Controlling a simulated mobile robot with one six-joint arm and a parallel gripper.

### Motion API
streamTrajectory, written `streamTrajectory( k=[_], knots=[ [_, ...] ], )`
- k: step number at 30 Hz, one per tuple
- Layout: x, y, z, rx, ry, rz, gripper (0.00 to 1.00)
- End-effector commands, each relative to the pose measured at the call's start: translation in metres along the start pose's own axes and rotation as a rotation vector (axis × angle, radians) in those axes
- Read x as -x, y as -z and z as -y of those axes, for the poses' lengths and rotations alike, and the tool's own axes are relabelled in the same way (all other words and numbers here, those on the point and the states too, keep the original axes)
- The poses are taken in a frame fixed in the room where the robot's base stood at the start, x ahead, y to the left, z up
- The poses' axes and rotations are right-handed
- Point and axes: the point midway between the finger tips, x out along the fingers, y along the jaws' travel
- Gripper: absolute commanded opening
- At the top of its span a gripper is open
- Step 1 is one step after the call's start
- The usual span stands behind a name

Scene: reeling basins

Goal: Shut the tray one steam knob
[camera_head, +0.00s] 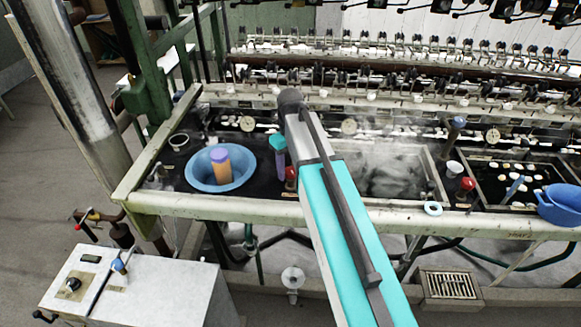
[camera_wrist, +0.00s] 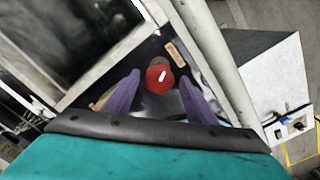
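A red steam knob (camera_head: 291,173) stands on the dark strip at the left of the steaming middle tray (camera_head: 440,165), partly behind my arm. In the wrist view the red knob (camera_wrist: 159,77) has a white pointer mark. My gripper (camera_wrist: 159,80) has its two purple fingers apart, one on each side of the knob, with a gap visible. I cannot tell how high the fingertips are above it. In the head view my gripper (camera_head: 281,160) hangs just left of the knob, mostly one finger showing. A second red knob (camera_head: 467,183) stands left of the right tray.
A blue basin (camera_head: 195,180) holding an orange and purple cylinder sits at the left. A blue bowl (camera_head: 562,205) is at the right edge. A pale ring (camera_head: 433,208) lies on the front rail. A white control box (camera_head: 150,290) stands at front left. Steam blurs the middle tray.

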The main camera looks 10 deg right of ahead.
Motion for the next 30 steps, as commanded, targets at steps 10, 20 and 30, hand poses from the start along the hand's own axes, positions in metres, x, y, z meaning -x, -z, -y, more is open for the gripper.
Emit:
streamTrajectory(
  k=[10,20,30],
  knots=[
    [0.0002,-0.0001,0.0004,-0.001,0.001,0.000,0.12],
    [0.0004,0.0000,0.0007,-0.077,0.002,0.001,0.12],
    [0.0005,0.0002,0.0008,-0.290,0.003,0.001,0.12]
  ],
)
